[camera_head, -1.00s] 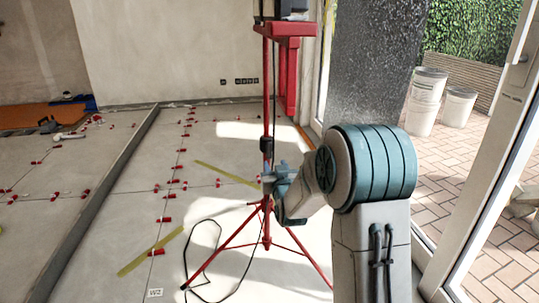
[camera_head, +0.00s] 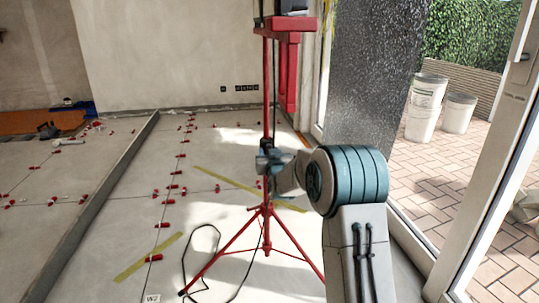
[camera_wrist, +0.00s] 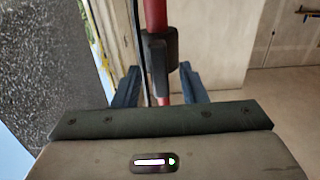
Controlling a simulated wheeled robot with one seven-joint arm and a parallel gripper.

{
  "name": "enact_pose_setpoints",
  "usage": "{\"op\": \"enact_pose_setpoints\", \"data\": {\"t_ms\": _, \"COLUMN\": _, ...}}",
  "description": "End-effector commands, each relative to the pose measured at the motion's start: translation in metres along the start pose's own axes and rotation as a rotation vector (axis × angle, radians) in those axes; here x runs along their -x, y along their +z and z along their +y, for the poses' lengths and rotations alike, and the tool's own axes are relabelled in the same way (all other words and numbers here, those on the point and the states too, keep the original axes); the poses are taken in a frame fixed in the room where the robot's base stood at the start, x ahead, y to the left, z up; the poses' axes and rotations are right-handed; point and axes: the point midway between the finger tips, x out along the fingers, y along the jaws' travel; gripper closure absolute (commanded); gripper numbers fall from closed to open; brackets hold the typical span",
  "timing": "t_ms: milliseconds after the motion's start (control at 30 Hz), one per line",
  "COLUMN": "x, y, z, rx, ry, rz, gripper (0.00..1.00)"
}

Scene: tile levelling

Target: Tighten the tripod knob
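The red tripod (camera_head: 267,110) stands upright on the tiled floor with its legs spread. My gripper (camera_head: 264,160) is at its pole, at about mid height, and covers the collar area in the head view. In the wrist view, a black collar with a knob-like block (camera_wrist: 158,55) sits on the red pole (camera_wrist: 155,14). My gripper's two fingers (camera_wrist: 159,88) are apart, one on each side of the pole, just below and nearer than the block. I see gaps beside the pole and cannot tell whether either finger touches it.
A black cable (camera_head: 212,240) loops on the floor by the tripod legs and runs up beside the pole. Red levelling clips (camera_head: 154,258) dot the tiles. A glass door frame (camera_head: 490,150) and white buckets (camera_head: 425,105) are to the right.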

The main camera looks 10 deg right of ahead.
Motion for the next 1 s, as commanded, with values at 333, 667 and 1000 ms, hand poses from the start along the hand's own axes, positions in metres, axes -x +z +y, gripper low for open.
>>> {"op": "enact_pose_setpoints", "data": {"t_ms": 333, "x": 0.0003, "y": -0.0002, "z": 0.0000, "rx": 0.000, "ry": 0.000, "rz": 0.000, "gripper": 1.00}}
{"op": "enact_pose_setpoints", "data": {"t_ms": 667, "x": 0.0004, "y": -0.0001, "z": 0.0011, "rx": -0.055, "ry": 0.001, "rz": 0.001, "gripper": 1.00}}
{"op": "enact_pose_setpoints", "data": {"t_ms": 1000, "x": 0.0004, "y": 0.0004, "z": 0.0029, "rx": -0.299, "ry": 0.001, "rz": 0.001, "gripper": 1.00}}
